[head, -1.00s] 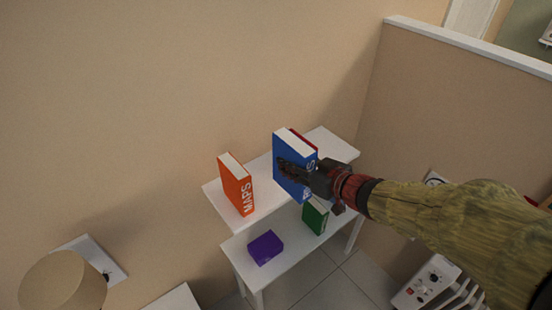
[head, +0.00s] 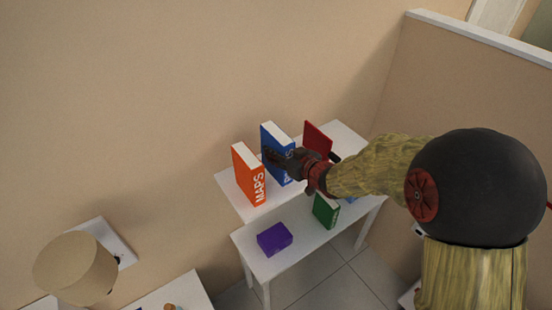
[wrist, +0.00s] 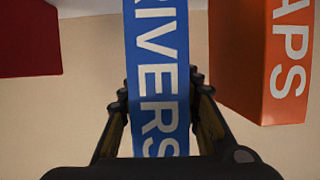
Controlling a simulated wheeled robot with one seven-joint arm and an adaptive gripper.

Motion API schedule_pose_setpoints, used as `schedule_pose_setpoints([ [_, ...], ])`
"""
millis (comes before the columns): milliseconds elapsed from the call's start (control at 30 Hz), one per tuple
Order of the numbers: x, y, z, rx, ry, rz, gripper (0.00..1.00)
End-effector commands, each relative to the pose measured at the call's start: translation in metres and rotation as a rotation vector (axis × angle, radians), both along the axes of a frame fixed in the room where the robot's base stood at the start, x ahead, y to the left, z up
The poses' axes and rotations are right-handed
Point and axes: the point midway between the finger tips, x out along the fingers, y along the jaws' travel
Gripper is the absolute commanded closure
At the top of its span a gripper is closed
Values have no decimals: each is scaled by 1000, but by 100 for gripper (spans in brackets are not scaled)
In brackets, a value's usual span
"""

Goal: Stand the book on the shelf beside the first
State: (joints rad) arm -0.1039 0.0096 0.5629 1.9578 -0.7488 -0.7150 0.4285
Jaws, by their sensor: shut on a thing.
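My gripper (head: 282,160) is shut on the blue book (head: 276,138), with one finger on each side of its spine. The book is upright, and its spine reads RIVERS in the wrist view (wrist: 158,45). The orange MAPS book (head: 248,174) stands upright on the white upper shelf (head: 233,188), just left of the blue book. In the wrist view the orange book (wrist: 262,60) is on the right, with a narrow gap between them.
A red book (head: 317,138) stands on the shelf to the right, apart from the blue one. A green book (head: 326,211) and a purple box-like object (head: 274,239) are on the lower level. A wall is behind; a partition (head: 430,90) is at right.

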Motion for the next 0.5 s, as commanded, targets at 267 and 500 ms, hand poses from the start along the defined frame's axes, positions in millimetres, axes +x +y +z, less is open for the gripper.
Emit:
schedule_pose_setpoints([
  [267, 6, 4, -32, 2, 1, -1, 100],
  [500, 6, 4, -37, 1, -3, -1, 100],
])
